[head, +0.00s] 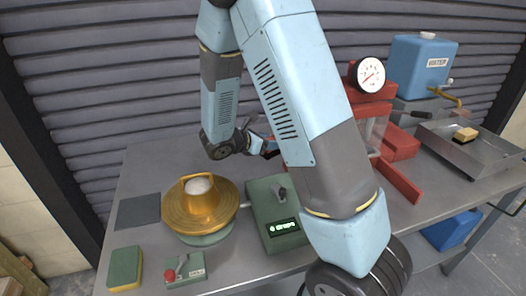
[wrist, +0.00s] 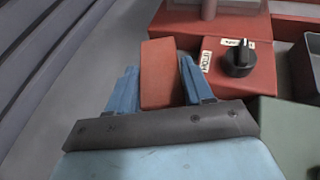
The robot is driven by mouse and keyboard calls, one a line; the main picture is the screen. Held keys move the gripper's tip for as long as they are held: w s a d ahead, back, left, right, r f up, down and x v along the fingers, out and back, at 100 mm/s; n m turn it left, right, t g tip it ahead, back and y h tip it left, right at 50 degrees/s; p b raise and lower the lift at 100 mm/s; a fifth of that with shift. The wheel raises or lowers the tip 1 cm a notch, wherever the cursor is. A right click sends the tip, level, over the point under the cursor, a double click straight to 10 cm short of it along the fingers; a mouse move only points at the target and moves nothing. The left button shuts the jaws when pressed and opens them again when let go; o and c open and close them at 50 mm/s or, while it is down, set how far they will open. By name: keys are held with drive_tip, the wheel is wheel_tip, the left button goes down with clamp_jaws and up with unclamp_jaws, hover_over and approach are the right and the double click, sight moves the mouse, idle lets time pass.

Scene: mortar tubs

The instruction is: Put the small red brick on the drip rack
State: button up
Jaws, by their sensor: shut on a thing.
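The small red brick (wrist: 160,68) stands out between the two blue fingers of my gripper (wrist: 158,88) in the wrist view. The fingers are shut on its sides. In the head view my gripper (head: 258,143) is at the back of the bench, left of the red machine, and the arm partly covers this area. The brick is hard to make out there. I cannot tell for certain which thing is the drip rack; a flat dark grey square (head: 138,211) lies at the bench's left.
A brass-coloured pan (head: 228,207), a green box with a lit display (head: 274,205) and a green-yellow sponge (head: 125,268) are on the bench. The red machine has a gauge (head: 371,75) and black knob (wrist: 238,60).

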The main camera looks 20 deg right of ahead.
drive_tip(key=shift+w+a+f, duration=0.25)
drive_tip(key=shift+w+f, duration=0.1)
drive_tip(key=shift+f, duration=1.6)
drive_tip(key=o, duration=1.4)
drive_tip(key=shift+c, duration=0.2)
